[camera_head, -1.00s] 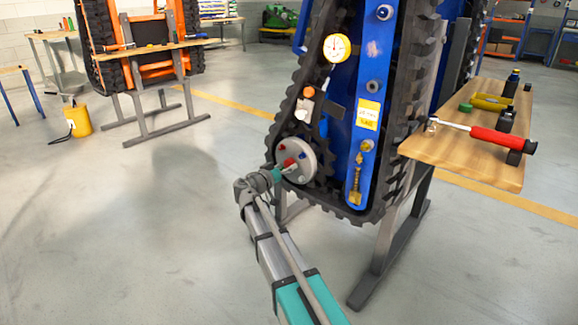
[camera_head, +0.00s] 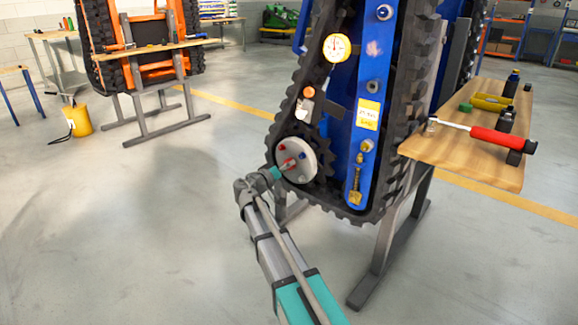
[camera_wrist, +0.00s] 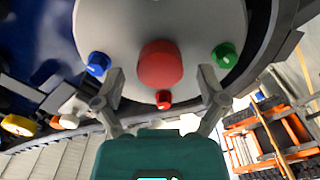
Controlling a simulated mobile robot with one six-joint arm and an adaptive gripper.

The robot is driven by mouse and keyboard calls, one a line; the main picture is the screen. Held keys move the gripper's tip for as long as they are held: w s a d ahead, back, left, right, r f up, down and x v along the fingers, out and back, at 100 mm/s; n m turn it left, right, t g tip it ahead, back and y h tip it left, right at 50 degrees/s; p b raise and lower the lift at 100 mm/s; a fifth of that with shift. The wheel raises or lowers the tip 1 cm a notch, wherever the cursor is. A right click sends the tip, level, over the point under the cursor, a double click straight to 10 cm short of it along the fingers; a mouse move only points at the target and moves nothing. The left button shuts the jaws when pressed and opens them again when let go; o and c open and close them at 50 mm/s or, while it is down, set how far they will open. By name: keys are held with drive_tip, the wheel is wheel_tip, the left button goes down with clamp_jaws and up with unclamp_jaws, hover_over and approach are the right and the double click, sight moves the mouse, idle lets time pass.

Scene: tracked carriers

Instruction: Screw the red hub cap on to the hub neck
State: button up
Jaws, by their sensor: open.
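The red hub cap (camera_wrist: 160,65) sits at the middle of the grey hub disc (camera_wrist: 120,25) in the wrist view. It covers the hub neck, and I cannot tell how tightly it is seated. It also shows as a small red spot in the head view (camera_head: 287,163), at the hub disc (camera_head: 314,160) low on the blue tracked carrier. My gripper (camera_wrist: 161,88) is open, with one finger on each side below the cap. A gap shows between each finger and the cap. In the head view my gripper (camera_head: 275,173) is at the disc's lower left.
Blue (camera_wrist: 98,63), green (camera_wrist: 224,55) and small red (camera_wrist: 163,99) knobs stand on the disc around the cap, close to the fingers. Black track (camera_head: 328,205) surrounds the hub. A wooden bench (camera_head: 450,160) with tools stands at right.

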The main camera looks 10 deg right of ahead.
drive_tip(key=n, duration=0.6)
idle(0.7)
drive_tip(key=c, duration=1)
drive_tip(key=shift+m, duration=4.8)
drive_tip(key=shift+m, duration=4.9)
